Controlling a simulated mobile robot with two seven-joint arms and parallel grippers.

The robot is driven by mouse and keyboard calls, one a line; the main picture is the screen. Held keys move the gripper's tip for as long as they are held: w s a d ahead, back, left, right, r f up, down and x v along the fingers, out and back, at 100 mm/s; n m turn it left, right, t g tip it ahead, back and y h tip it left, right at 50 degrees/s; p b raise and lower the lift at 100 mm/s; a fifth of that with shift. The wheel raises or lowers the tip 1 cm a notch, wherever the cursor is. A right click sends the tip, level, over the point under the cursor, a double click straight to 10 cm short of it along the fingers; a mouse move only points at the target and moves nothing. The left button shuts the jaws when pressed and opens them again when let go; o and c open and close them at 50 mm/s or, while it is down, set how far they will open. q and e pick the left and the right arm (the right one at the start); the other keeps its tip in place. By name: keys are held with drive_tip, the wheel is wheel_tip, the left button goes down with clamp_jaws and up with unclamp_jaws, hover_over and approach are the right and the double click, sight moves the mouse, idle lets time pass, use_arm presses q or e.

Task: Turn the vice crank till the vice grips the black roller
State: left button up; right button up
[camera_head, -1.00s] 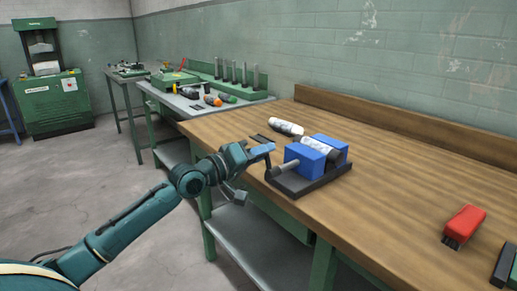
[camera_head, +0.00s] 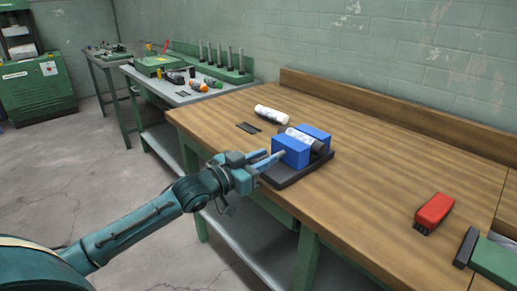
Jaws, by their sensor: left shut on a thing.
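The vice stands on the wooden bench, with two blue jaws (camera_head: 291,152) on a black base (camera_head: 318,168). My right gripper is not in view.
A white cylinder (camera_head: 271,114) and dark flat strips (camera_head: 248,127) lie behind the vice. A red brush (camera_head: 434,212) and a green-and-black tool (camera_head: 492,258) lie at the right. The bench (camera_head: 375,160) between is clear.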

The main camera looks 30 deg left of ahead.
use_arm(q)
drive_tip(key=f+m, duration=0.1)
drive_tip(key=m, duration=0.1)
drive_tip(key=d+f+m, duration=0.1)
drive_tip(key=f+m+p, duration=0.1)
drive_tip(key=m, duration=0.1)
drive_tip(key=shift+s+d+m, duration=0.25)
drive_tip(key=shift+s+m, duration=0.05)
drive_tip(key=shift+s, duration=0.05)
drive_tip(key=m, duration=0.1)
drive_tip(key=f+m, duration=0.1)
drive_tip(key=m, duration=0.1)
drive_tip(key=shift+s+d+f, duration=0.1)
drive_tip(key=shift+f, duration=0.15)
clamp_jaws()
unclamp_jaws()
drive_tip(key=shift+f+m, duration=0.4)
drive_tip(key=shift+m, duration=0.6)
drive_tip(key=o, duration=0.9)
drive_tip(key=shift+a+r, duration=0.1)
drive_tip(key=shift+a, duration=0.15)
drive_tip(key=shift+d+r, duration=0.1)
drive_tip(key=shift+d, duration=0.05)
drive_tip(key=shift+s, duration=0.15)
